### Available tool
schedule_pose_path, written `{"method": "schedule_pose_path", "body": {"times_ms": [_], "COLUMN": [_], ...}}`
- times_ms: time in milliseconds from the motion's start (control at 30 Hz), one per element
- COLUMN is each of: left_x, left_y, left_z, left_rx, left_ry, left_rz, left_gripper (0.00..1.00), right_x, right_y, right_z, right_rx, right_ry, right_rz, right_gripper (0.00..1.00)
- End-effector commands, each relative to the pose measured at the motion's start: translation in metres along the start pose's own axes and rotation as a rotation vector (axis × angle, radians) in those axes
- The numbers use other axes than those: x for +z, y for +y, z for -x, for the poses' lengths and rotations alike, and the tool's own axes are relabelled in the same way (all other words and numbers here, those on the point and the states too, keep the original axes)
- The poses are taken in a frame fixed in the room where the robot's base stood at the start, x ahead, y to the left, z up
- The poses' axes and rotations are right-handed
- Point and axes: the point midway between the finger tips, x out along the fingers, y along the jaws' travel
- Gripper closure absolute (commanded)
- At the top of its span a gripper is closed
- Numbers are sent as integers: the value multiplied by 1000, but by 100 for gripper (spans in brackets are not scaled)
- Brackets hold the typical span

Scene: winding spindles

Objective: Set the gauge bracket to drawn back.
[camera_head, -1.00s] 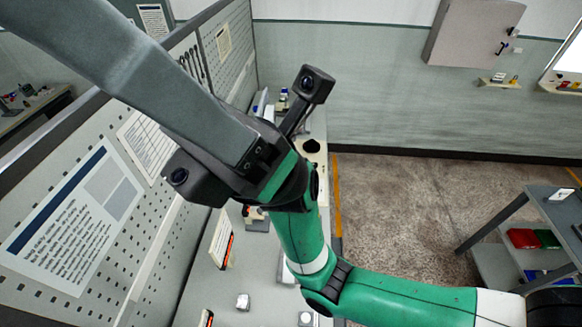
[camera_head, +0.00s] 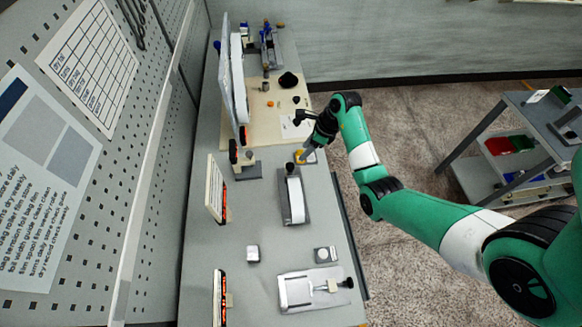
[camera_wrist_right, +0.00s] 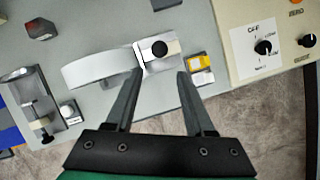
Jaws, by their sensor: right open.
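No part is labelled as the gauge bracket, so I cannot tell for sure which one it is. A likely part is the long pale curved piece (camera_head: 294,197) on a grey base, with a black knob (camera_head: 290,168) at its far end. In the right wrist view the curved piece (camera_wrist_right: 95,70) runs left from the black knob (camera_wrist_right: 159,48). My right gripper (camera_head: 303,154) is over the bench close to the knob end. In the right wrist view its fingers (camera_wrist_right: 160,73) are apart and empty, with the knob appearing just beyond the gap between the tips. My left gripper is out of view.
A yellow-and-white switch block (camera_wrist_right: 201,70) lies right of the fingers, beside a beige dial panel (camera_wrist_right: 272,70). A plate with a black-knobbed slide (camera_head: 315,288) is at the bench's near end. Upright cards (camera_head: 216,190) line the left.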

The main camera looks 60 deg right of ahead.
Motion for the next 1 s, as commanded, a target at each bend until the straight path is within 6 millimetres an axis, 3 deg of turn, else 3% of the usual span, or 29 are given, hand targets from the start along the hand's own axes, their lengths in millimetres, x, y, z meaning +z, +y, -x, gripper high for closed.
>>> {"method": "schedule_pose_path", "body": {"times_ms": [167, 600, 767, 1000], "left_x": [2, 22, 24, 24], "left_y": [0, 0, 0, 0], "left_z": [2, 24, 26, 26], "left_rx": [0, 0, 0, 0], "left_ry": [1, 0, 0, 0], "left_rz": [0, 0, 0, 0], "left_gripper": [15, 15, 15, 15], "right_x": [2, 2, 3, 4], "right_y": [1, 1, 1, 1], "right_z": [-13, -103, -114, -114], "right_rx": [3, 1, 0, -1], "right_ry": [-1, -2, -3, -4], "right_rz": [2, 5, 4, 4], "right_gripper": [46, 46, 46, 46]}}
